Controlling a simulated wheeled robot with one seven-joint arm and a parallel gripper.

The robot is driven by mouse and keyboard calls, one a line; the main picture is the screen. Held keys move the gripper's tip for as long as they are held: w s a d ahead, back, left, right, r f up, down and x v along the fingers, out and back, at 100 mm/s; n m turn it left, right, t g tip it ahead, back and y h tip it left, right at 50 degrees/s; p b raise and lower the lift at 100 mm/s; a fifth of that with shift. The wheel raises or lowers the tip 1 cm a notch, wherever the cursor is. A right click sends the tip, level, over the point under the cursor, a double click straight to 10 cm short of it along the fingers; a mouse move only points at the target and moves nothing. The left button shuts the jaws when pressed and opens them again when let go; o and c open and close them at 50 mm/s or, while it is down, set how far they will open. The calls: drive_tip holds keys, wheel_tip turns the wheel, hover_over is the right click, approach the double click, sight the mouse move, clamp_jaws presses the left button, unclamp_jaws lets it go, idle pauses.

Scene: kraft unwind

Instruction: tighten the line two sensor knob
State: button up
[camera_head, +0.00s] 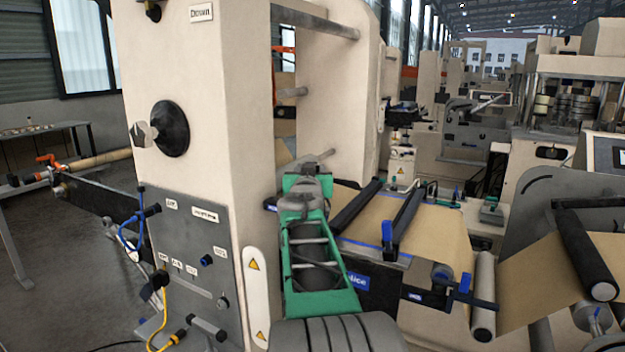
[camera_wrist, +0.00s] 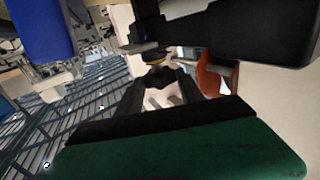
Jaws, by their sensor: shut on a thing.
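In the wrist view my gripper (camera_wrist: 156,76) reaches away from its green and black housing, and its fingers close together on a small dark knob (camera_wrist: 155,57) with a yellowish band. The knob sits just below a black bracket (camera_wrist: 240,30). I take this to be the sensor knob; no label on it is readable. In the head view my green and grey arm reaches forward beside the tall beige column. The fingertips and the held knob cannot be made out there.
The beige column (camera_head: 185,120) stands close on the left of my arm, with a grey connector panel (camera_head: 185,245) and cables. The splice table (camera_head: 375,235) with brown web and dark rollers lies to the right. A blue part (camera_wrist: 38,30) fills the wrist view's upper left.

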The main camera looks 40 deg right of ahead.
drive_tip(key=m+g+h, duration=0.2)
drive_tip(key=w+m+g+b, duration=0.1)
drive_tip(key=g, duration=0.1)
drive_tip(key=shift+a+r+h, duration=0.1)
drive_tip(key=shift+a+h, duration=0.2)
drive_tip(key=shift+h, duration=0.1)
drive_tip(key=shift+r+m+g, duration=0.1)
drive_tip(key=shift+m+g, duration=0.4)
drive_tip(key=shift+g, duration=0.1)
drive_tip(key=shift+r, duration=0.1)
drive_tip(key=o, duration=1.4)
drive_tip(key=shift+h, duration=0.3)
drive_tip(key=shift+f, duration=0.2)
drive_tip(key=b+v, duration=0.1)
drive_tip(key=v, duration=0.6)
drive_tip(key=shift+a+b, duration=0.2)
drive_tip(key=shift+b, duration=0.15)
drive_tip(key=shift+s+a, duration=0.15)
